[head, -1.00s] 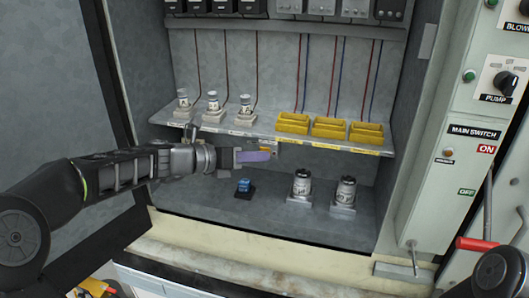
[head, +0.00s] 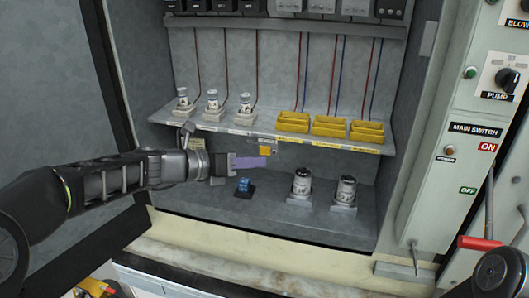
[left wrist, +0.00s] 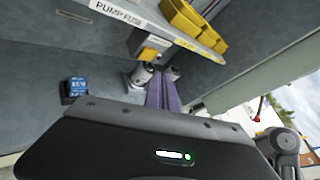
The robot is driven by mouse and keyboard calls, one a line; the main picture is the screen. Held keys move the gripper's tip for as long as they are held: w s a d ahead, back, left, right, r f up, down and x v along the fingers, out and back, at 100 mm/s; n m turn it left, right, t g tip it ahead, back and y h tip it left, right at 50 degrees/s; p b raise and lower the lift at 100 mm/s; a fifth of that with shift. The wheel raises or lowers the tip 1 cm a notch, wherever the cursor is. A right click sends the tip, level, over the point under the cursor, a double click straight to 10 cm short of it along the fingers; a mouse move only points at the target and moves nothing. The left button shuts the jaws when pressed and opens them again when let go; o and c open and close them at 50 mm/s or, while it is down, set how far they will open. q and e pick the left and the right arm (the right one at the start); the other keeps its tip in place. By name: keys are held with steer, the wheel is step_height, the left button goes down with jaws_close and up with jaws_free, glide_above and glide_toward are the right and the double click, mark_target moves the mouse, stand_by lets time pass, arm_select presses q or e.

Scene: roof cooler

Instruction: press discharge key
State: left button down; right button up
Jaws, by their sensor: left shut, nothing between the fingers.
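The discharge key appears to be the small yellow-orange square (head: 265,150) on a grey box under the shelf's front edge. It also shows in the left wrist view (left wrist: 149,53), on the face of the box. My left gripper (head: 250,162) is shut, with its purple fingers together and empty. In the head view the fingertips are just below the yellow square, and the square is uncovered. In the left wrist view the gripper (left wrist: 163,92) points up toward the box, its tips below and right of the square. Whether they touch anything cannot be told. My right gripper is not in view.
The shelf (head: 225,127) carries yellow holders (head: 330,126) and several white fuses. Below stand a blue block (head: 243,186) and two metal canisters (head: 302,183). A panel with a main switch (head: 476,130) and red-handled lever (head: 478,243) is at right.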

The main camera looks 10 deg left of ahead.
arm_select(q)
steer(key=shift+s+a, duration=0.1)
steer(key=shift+s, duration=1.65)
steer(key=s+a+f+m+g+y, duration=0.2)
steer(key=a+f+m+y, duration=0.15)
steer(key=f+m, duration=0.85)
steer(key=s+a+f+m+g+y, duration=0.15)
steer(key=f+m+y, duration=0.3)
steer(key=f, duration=1.25)
steer(key=s+d+f+m+g, duration=0.2)
steer(key=s+d+f+m, duration=0.2)
steer(key=s+f, duration=0.3)
steer(key=s+d+f+m+g+h, duration=0.1)
steer(key=s+d+f+m, duration=0.4)
steer(key=s, duration=0.5)
steer(key=s+d+f+m+g, duration=0.3)
steer(key=s+d+f+m, duration=0.2)
steer(key=s+f, duration=0.4)
steer(key=shift+h, duration=0.3)
